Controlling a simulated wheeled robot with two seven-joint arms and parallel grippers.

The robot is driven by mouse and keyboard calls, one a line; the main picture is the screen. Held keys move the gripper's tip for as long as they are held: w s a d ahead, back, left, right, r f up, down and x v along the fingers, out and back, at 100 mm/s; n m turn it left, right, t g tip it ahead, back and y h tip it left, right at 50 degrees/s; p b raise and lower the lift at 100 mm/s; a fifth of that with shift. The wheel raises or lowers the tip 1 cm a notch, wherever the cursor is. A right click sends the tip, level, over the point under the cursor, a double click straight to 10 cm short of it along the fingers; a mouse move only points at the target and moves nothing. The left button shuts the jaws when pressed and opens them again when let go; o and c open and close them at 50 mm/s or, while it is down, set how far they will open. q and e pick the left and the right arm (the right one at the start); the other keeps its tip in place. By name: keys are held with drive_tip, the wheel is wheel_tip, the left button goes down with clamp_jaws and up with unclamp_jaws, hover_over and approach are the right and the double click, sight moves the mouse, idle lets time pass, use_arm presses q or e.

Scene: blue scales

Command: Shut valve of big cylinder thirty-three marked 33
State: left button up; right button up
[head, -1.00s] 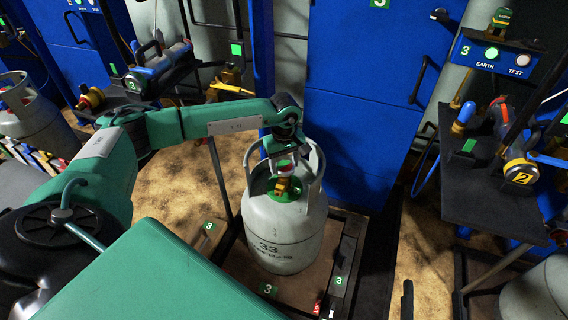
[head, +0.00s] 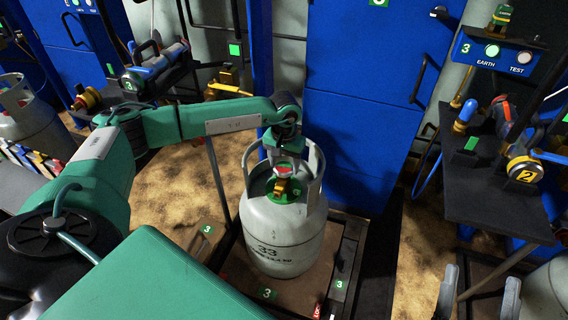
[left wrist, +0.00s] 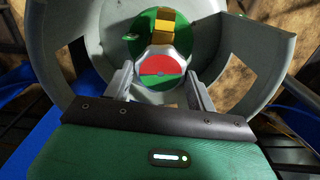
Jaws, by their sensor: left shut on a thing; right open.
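The big grey cylinder (head: 283,235) marked 33 stands upright on a low platform (head: 275,285), with a round collar around its top. Its valve has a brass body (head: 281,189) on a green base. The valve's round knob (left wrist: 164,72) has a top part red and part green, with the red on the upper side in the left wrist view. My left gripper (head: 285,166) reaches down inside the collar and is shut on the knob, one finger on each side. My right gripper (head: 481,275) is open and empty at the lower right, away from the cylinder.
A blue cabinet (head: 360,130) stands behind the cylinder. A dark bench (head: 500,215) with tools and a blue EARTH/TEST box (head: 497,53) is at the right. Another grey cylinder (head: 30,112) stands at the far left. The collar closely surrounds my left fingers.

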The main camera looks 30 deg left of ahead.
sight(284, 166)
use_arm(q)
drive_tip(key=shift+w+r+m, duration=0.1)
drive_tip(key=shift+m, duration=0.5)
use_arm(e)
drive_tip(key=shift+s+d+r, duration=0.15)
drive_tip(key=shift+r, duration=0.35)
use_arm(q)
drive_tip(key=o, duration=1)
drive_tip(key=shift+r, duration=0.15)
wheel_tip(284, 166, up, 13)
drive_tip(key=p, duration=0.2)
drive_tip(key=shift+r, duration=0.2)
use_arm(e)
drive_tip(key=a+f+g, duration=0.3)
drive_tip(key=f+g, duration=0.3)
drive_tip(key=f, duration=0.5)
drive_tip(key=shift+s+a+f+g, duration=0.15)
drive_tip(key=shift+s+a+g, duration=0.05)
drive_tip(key=shift+s+g, duration=0.2)
